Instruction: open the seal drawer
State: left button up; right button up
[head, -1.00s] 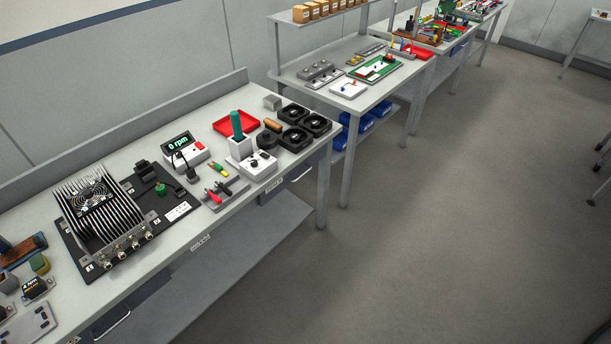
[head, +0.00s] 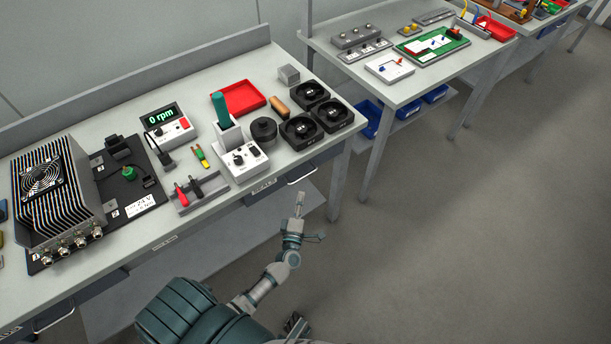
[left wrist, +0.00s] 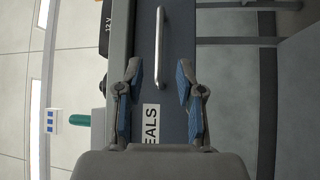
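The seal drawer (head: 275,192) is under the front edge of the near bench, at its right end, and looks closed. In the left wrist view its grey front (left wrist: 175,90) carries a white label (left wrist: 151,122) reading "EALS", partly covered by the gripper. Its bar handle (head: 302,175) also shows in the left wrist view (left wrist: 159,47). My left gripper (head: 301,210) is in front of and below the drawer. Its blue-padded fingers (left wrist: 159,98) are apart and empty, short of the handle. A dark part at the bottom edge may be my right gripper (head: 295,325); its state is unclear.
The bench top above holds black fans (head: 301,131), a white control box (head: 243,161), a red tray (head: 239,98) and a finned unit (head: 55,190). A bench leg (head: 334,200) stands right of the drawer. The floor to the right is clear.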

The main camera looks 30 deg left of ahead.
aim_at(305, 175)
pick_arm(q)
jog(key=x, duration=0.9)
jog(key=shift+w+f+b, duration=0.1)
jog(key=shift+b, duration=0.3)
jog(key=shift+w, duration=0.25)
jog(key=c, duration=0.7)
grip_shut()
pick_arm(e)
notch_tip(305, 175, up, 2)
jog(key=shift+w+d+r, duration=0.1)
jog(key=shift+r, duration=0.1)
